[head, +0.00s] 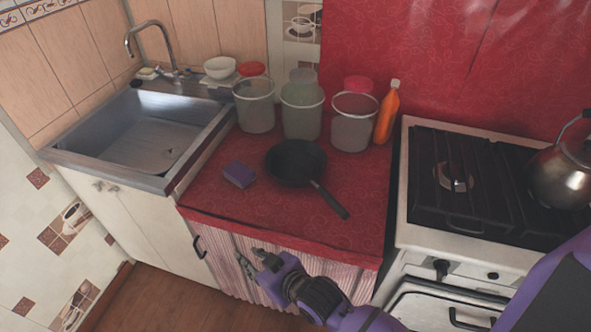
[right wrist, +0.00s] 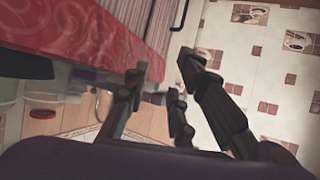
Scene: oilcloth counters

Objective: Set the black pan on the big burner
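The black pan (head: 296,163) lies flat on the red oilcloth counter (head: 225,210), its handle (head: 330,200) pointing toward the front right. The stove (head: 480,195) is to its right. One round burner (head: 453,178) shows under the left part of the black grate; I cannot compare its size with others. My right gripper (head: 254,257) is in front of the counter's front edge, below the pan and apart from it. In the right wrist view its fingers (right wrist: 165,70) are spread with nothing between them. My left gripper is not in view.
A metal kettle (head: 563,175) stands on the stove's right side. Several clear containers and an orange bottle (head: 387,113) line the back of the counter. A sink (head: 145,135) is at the left.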

